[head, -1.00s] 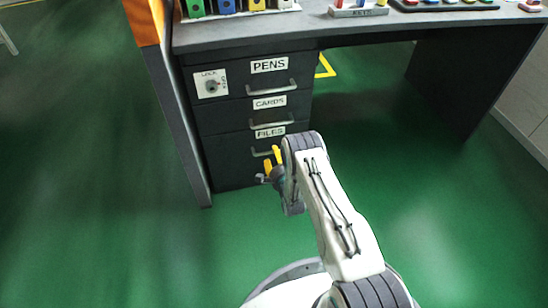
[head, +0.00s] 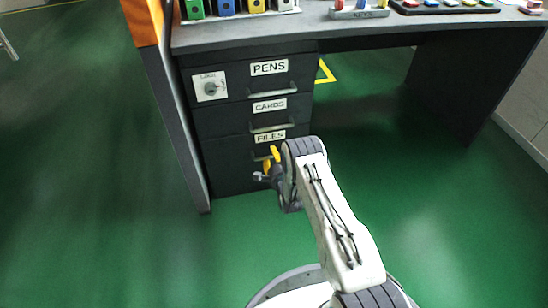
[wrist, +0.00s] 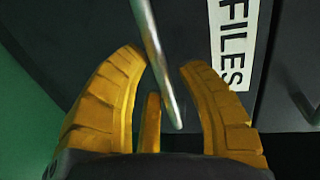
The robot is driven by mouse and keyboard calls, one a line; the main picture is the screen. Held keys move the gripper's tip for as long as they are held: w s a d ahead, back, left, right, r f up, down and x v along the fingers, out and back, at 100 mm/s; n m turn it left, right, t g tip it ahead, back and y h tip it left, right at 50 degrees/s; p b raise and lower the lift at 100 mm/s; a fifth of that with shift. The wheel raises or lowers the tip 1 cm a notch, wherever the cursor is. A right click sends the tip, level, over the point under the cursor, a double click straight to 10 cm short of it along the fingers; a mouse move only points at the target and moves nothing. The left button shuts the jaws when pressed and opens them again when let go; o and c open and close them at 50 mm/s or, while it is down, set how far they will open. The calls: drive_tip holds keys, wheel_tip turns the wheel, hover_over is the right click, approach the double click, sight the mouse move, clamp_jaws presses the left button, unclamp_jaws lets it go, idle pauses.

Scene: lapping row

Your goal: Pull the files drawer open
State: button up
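The files drawer (head: 229,163) is the lowest of the dark drawers in the desk and looks shut, flush with the drawers above. Its FILES label (head: 271,137) also shows turned sideways in the wrist view (wrist: 235,45). My gripper (head: 270,159) is at this drawer's front, with its yellow fingers open. In the wrist view, the drawer's metal handle (wrist: 158,62) runs between the fingertips of my gripper (wrist: 163,64), with small gaps seen on both sides. In the head view my gripper and arm hide most of this handle.
The cards drawer (head: 222,122) and pens drawer (head: 238,78) sit above, with bar handles; a lock plate (head: 209,86) is on the pens drawer. A dark side panel (head: 180,130) stands to the left. Green floor (head: 120,230) is clear in front.

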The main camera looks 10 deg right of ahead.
clamp_jaws()
